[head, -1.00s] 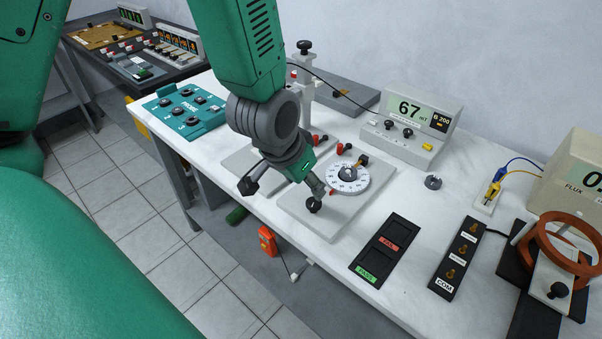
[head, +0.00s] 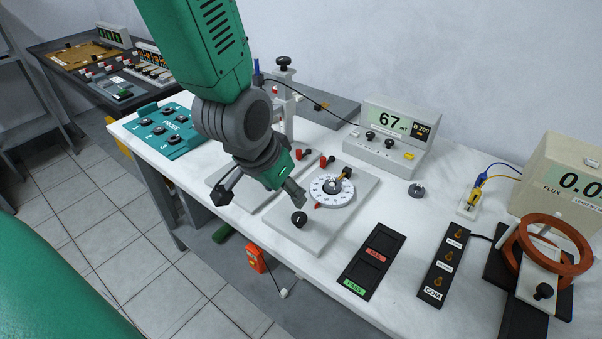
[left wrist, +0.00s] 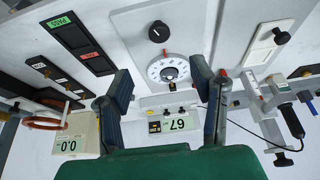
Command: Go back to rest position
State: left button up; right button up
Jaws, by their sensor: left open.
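My left gripper (head: 258,194) hangs above the white table (head: 405,235), over the front left of the grey dial plate (head: 335,225). Its two fingers are spread with nothing between them. In the left wrist view the open fingers (left wrist: 163,88) point toward the plate, with the white dial (left wrist: 168,69) seen between them. The black knob (head: 299,219) on the plate stands just beside one fingertip in the head view, and the fingertip looks apart from it. My right gripper is in neither view.
A meter reading 67 (head: 392,118) stands behind the dial plate. A black FAIL/PASS tray (head: 372,262), a COM strip (head: 441,264) and copper coils (head: 545,245) are at the right. A clamp stand (head: 284,105) rises behind the gripper.

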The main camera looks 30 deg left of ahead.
pick_arm(q)
jog(key=s+f+g, duration=0.2)
jog(key=s+f, duration=0.7)
jog(key=f, duration=0.4)
jog(key=s+f+g+b, duration=0.1)
jog(key=s+f+g, duration=0.1)
jog(key=s+f, duration=0.7)
notch_tip(320, 180, down, 4)
jog(key=shift+s+a+r, duration=0.15)
jog(key=shift+s+a, duration=0.05)
jog(key=shift+a, duration=0.25)
jog(key=shift+w, duration=0.1)
